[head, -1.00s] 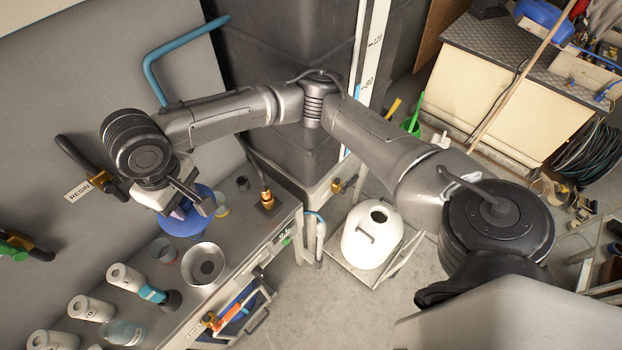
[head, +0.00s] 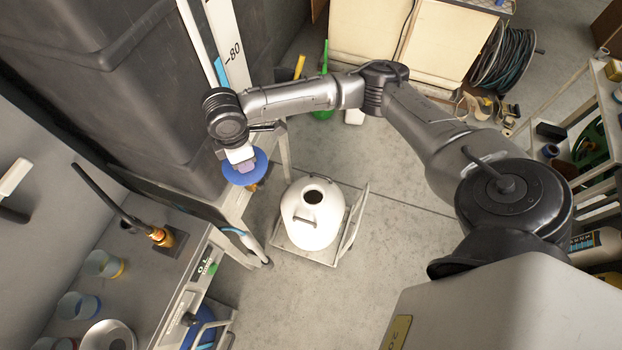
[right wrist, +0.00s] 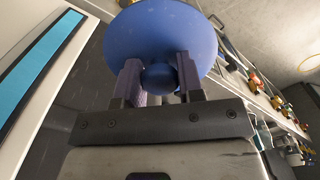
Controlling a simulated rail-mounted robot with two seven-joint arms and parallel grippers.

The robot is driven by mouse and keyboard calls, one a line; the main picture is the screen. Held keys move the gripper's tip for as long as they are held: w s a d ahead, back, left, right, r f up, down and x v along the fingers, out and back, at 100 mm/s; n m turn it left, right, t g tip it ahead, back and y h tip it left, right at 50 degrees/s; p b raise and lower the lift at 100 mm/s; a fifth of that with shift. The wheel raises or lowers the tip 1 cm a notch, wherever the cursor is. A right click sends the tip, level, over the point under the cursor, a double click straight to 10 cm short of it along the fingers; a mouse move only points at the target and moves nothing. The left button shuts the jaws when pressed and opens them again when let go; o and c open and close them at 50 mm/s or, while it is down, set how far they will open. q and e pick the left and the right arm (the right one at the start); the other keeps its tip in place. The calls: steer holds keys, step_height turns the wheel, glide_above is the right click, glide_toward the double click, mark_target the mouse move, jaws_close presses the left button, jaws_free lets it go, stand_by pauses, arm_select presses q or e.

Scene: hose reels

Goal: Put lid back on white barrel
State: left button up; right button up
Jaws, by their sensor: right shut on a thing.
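The white barrel (head: 312,222) stands upright on a low wheeled base on the floor, its round top opening dark and uncovered. My right gripper (head: 241,163) is left of the barrel and higher up, apart from it. It is shut on the blue lid (head: 243,175), a round disc. In the right wrist view the two fingers (right wrist: 158,80) clasp the round knob of the blue lid (right wrist: 160,30). My left gripper is in no view.
The workbench (head: 150,262) with cups and a metal bowl (head: 108,335) is at lower left. A large dark tank (head: 120,80) and a white scale post (head: 232,50) stand behind the lid. Concrete floor right of the barrel is clear.

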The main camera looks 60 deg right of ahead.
steer(key=s+d+f+n+b, duration=0.3)
steer(key=d+f+n+b, duration=0.2)
steer(key=f, duration=0.8)
steer(key=s+d+f+n+b, duration=0.3)
steer(key=d+f+n+b, duration=0.3)
steer(key=f, duration=0.8)
steer(key=s+d+f+n+b, duration=0.4)
steer(key=d+f+n+b, duration=0.2)
steer(key=f+b, duration=0.5)
step_height(320, 180, down, 2)
steer(key=shift+d+f+n, duration=0.15)
steer(key=shift+f+n, duration=0.1)
steer(key=shift+n, duration=1.05)
steer(key=shift+f, duration=0.9)
steer(key=shift+w+r, duration=0.1)
steer(key=shift+p, duration=0.55)
